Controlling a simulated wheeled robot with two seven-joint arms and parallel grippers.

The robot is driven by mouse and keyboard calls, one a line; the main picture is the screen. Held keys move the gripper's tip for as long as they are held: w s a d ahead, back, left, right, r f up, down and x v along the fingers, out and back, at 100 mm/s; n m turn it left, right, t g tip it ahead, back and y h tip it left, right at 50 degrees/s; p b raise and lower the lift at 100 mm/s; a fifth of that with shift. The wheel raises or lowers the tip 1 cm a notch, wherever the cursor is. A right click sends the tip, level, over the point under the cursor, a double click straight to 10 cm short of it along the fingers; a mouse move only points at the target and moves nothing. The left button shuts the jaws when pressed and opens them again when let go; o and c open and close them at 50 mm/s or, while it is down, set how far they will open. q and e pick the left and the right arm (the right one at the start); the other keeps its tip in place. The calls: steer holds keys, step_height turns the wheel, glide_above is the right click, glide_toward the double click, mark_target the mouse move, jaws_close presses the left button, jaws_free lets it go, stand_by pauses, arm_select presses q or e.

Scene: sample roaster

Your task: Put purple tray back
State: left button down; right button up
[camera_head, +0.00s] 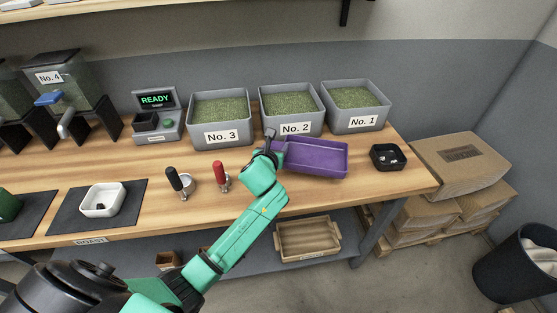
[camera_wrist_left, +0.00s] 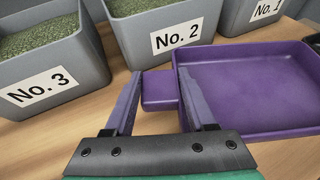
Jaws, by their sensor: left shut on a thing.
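The purple tray (camera_head: 316,158) is shallow and empty, in front of the bins marked No. 2 and No. 1 at the right of the wooden bench. It also shows in the left wrist view (camera_wrist_left: 255,85), with a short tab handle on its left side. My left gripper (camera_head: 270,142) is at that handle. In the left wrist view its two fingers (camera_wrist_left: 155,95) lie on either side of the handle, and it is shut on the tray there. I cannot tell whether the tray touches the bench. My right gripper is not in view.
Grey bins No. 3 (camera_head: 222,118), No. 2 (camera_head: 291,107) and No. 1 (camera_head: 357,106) hold green beans behind the tray. A small black dish (camera_head: 388,157) sits to its right. A black-handled scoop (camera_head: 178,182) and a red-handled one (camera_head: 221,177) stand left of my arm.

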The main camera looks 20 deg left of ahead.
arm_select(q)
step_height(320, 180, down, 5)
steer(key=shift+f+b, duration=0.1)
steer(key=shift+b, duration=0.4)
steer(key=shift+f, duration=0.1)
steer(key=shift+c, duration=1.1)
jaws_free()
steer(key=shift+s+r, duration=0.15)
steer(key=shift+r, duration=0.05)
steer(key=v, duration=1.1)
steer(key=shift+s+r+p, duration=0.2)
steer(key=shift+s+p, duration=0.15)
steer(key=shift+p, duration=0.05)
